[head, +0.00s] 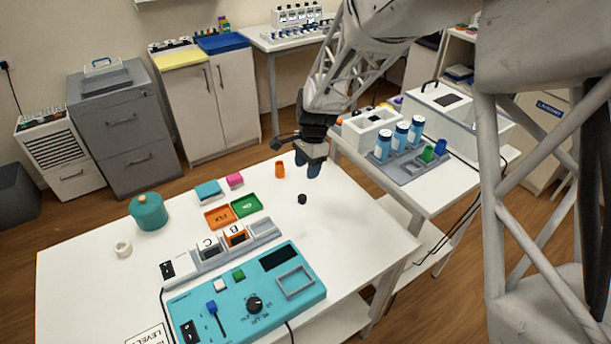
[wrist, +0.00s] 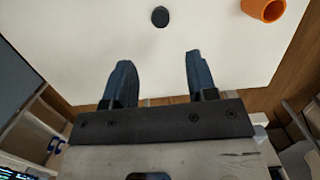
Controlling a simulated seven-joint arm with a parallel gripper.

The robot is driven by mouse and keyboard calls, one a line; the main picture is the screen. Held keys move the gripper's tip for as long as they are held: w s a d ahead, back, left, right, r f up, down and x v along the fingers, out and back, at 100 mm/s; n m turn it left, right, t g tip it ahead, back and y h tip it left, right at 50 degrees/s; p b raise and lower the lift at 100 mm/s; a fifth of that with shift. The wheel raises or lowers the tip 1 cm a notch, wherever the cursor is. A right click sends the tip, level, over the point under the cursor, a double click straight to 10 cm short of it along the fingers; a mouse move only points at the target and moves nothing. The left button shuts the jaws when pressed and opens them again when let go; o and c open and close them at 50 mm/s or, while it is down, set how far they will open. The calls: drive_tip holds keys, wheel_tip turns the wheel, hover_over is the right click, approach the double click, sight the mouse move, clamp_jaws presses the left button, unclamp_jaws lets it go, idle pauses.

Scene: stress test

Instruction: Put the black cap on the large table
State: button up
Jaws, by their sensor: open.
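The black cap (head: 302,199) rests on the white large table (head: 345,235), near its right edge in the head view. In the wrist view the cap (wrist: 160,16) lies on the bare white top, beyond the fingertips and roughly between their lines. My gripper (head: 311,172) is above the table close to the cap, apart from it. In the wrist view its two dark blue fingers (wrist: 158,58) are spread with nothing between them.
An orange cylinder (head: 280,170) stands near the cap; it also shows in the wrist view (wrist: 263,9). A teal pot (head: 148,211), small trays (head: 246,205) and a teal control panel (head: 247,300) occupy the left and front.

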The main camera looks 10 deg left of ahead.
drive_tip(key=shift+r, duration=0.55)
idle(0.4)
drive_tip(key=shift+d, duration=0.1)
drive_tip(key=s+d+r+n+t, duration=0.1)
drive_tip(key=s+d+r+n, duration=0.1)
drive_tip(key=s+d+r, duration=0.65)
drive_tip(key=s+d+r+n+t, duration=0.1)
drive_tip(key=s+d+r+n, duration=0.15)
drive_tip(key=d+r, duration=0.6)
drive_tip(key=s+d+r+n+t, duration=0.1)
drive_tip(key=s+d+n, duration=0.1)
drive_tip(key=s+d, duration=0.6)
drive_tip(key=s+d+n+h, duration=0.1)
drive_tip(key=s+d+n, duration=0.1)
drive_tip(key=s+d, duration=0.6)
drive_tip(key=s, duration=0.6)
drive_tip(key=shift+r+t, duration=0.4)
